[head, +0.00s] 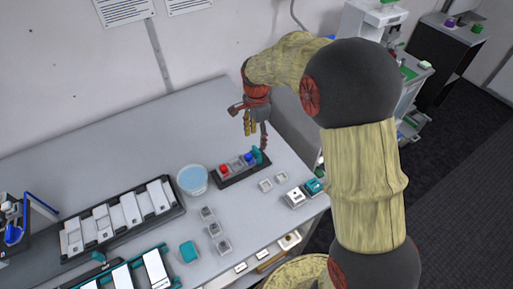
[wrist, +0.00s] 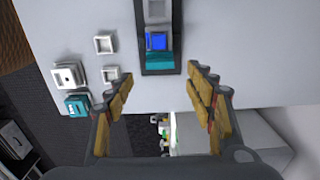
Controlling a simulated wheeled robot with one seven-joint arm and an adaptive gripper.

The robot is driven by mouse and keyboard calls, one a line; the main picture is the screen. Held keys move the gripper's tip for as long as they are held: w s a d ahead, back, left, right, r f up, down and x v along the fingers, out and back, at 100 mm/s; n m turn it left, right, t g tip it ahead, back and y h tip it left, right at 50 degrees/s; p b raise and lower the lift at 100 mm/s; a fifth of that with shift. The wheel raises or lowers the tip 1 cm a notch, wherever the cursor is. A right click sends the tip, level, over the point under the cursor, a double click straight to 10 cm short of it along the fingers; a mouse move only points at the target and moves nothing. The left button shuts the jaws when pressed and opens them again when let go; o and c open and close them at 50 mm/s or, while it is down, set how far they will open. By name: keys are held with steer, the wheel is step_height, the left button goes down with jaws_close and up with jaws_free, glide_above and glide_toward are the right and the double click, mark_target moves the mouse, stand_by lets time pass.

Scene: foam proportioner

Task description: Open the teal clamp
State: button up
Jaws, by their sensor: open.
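The teal clamp (head: 258,155) stands at the right end of a dark tray (head: 231,182), next to a blue piece (head: 249,159). In the wrist view the teal clamp (wrist: 159,60) shows as a teal band beside the blue piece (wrist: 157,41). My gripper (head: 256,134) hangs above the clamp end of the tray. In the wrist view my gripper (wrist: 152,84) has its fingers spread wide, with nothing between them. The clamp lies just beyond the fingertips, apart from them. Whether the clamp is shut is too small to tell.
A red piece (head: 224,169) sits on the same tray. A tub of blue liquid (head: 192,180) stands to its left. Small grey square holders (head: 266,186) and a white and a teal-topped box (head: 314,187) lie near the table's right edge. The grey table (head: 120,158) is clear behind.

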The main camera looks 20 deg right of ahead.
mark_target(257, 149)
step_height(257, 149, down, 6)
steer(key=shift+f+b, duration=0.25)
steer(key=shift+b, duration=0.25)
steer(key=shift+c, duration=1.1)
steer(key=c, duration=1.1)
